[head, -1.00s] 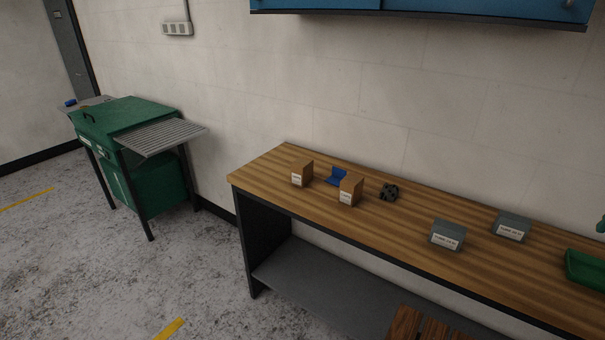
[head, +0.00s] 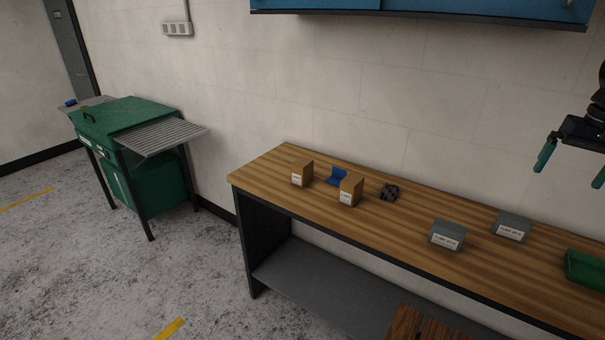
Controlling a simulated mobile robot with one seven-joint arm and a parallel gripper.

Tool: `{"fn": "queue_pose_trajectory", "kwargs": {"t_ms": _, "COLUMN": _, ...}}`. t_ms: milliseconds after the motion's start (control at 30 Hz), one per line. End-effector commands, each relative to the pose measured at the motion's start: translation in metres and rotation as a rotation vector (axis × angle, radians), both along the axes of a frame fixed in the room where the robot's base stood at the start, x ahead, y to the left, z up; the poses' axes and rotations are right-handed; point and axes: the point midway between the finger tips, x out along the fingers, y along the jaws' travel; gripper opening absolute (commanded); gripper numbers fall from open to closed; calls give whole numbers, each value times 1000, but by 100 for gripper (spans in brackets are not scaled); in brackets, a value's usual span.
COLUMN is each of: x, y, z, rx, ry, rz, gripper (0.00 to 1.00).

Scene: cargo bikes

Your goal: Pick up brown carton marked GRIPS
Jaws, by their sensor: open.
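Two small brown cartons with white labels stand on the wooden workbench (head: 400,228). One carton (head: 302,173) is near the bench's left end. The other carton (head: 350,190) is a little to its right and nearer the front edge. The labels are too small for me to read surely, so I cannot tell which is marked GRIPS. My gripper (head: 572,168) is at the right edge of the head view, in the air, with green fingers apart and nothing between them. It is far to the right of both cartons.
A blue holder (head: 337,176) sits between the cartons, and a dark part (head: 389,192) lies to the right. Two grey labelled boxes (head: 447,234) (head: 512,227) and a green bin (head: 586,268) stand farther right. A blue cabinet (head: 430,8) hangs above. A green machine (head: 130,130) stands left.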

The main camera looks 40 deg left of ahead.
Motion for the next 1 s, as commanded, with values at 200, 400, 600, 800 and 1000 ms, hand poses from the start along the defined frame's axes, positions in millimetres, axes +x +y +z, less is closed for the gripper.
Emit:
{"fn": "queue_pose_trajectory", "kwargs": {"t_ms": 200, "x": 33, "y": 57, "z": -1, "rx": 4, "ry": 127, "rz": 73, "gripper": 100}}
{"fn": "queue_pose_trajectory", "kwargs": {"t_ms": 400, "x": 57, "y": 112, "z": -7, "rx": 2, "ry": 237, "rz": 140, "gripper": 100}}
{"fn": "queue_pose_trajectory", "kwargs": {"t_ms": 600, "x": 78, "y": 168, "z": -15, "rx": -2, "ry": 325, "rz": 217, "gripper": 100}}
{"fn": "queue_pose_trajectory", "kwargs": {"t_ms": 800, "x": 97, "y": 223, "z": -26, "rx": -6, "ry": 383, "rz": 303, "gripper": 100}}
{"fn": "queue_pose_trajectory", "kwargs": {"t_ms": 1000, "x": 118, "y": 282, "z": -39, "rx": -10, "ry": 403, "rz": 411, "gripper": 100}}
